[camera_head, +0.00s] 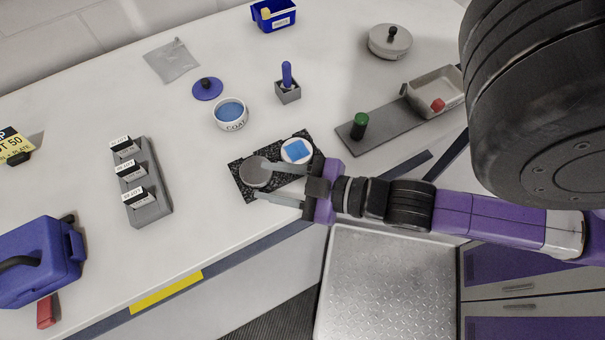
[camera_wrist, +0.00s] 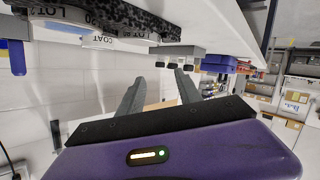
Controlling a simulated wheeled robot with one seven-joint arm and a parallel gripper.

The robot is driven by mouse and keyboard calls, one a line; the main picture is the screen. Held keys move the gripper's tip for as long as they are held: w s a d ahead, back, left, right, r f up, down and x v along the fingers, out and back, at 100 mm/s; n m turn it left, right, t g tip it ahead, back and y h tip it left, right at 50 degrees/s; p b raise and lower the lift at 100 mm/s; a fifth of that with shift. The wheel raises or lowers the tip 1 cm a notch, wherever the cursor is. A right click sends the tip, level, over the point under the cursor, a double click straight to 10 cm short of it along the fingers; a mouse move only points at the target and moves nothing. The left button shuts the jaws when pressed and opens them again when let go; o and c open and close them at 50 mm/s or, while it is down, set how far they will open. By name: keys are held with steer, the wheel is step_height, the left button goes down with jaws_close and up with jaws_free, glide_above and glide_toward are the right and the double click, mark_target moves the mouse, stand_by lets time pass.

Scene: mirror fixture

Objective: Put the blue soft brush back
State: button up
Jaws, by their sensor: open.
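A blue upright handle, which looks like the blue soft brush (camera_head: 287,75), stands in a small grey square holder (camera_head: 288,95) beyond the mat. Its bristles are hidden. It also appears upside down at the left of the wrist view (camera_wrist: 17,58). My gripper (camera_head: 260,181) is open and empty over the front part of the black speckled mat (camera_head: 241,181). A grey round disc (camera_head: 255,172) lies by the upper finger. In the wrist view my gripper (camera_wrist: 160,82) has its fingers apart with nothing between them. The brush is well away from the fingers.
The COAT pot (camera_head: 230,113) and blue round lid (camera_head: 207,88) stand beyond. A grey labelled rack (camera_head: 149,190) is left; a grey tray with a green knob (camera_head: 360,125) is right. Bare table lies between.

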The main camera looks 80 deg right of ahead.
steer(key=s+a+r+m+y, duration=0.1)
steer(key=s+a+r+m, duration=0.1)
steer(key=s+a, duration=0.4)
steer(key=shift+s+r+m+y, duration=0.3)
steer(key=shift+s+r, duration=0.05)
steer(key=shift+s, duration=0.1)
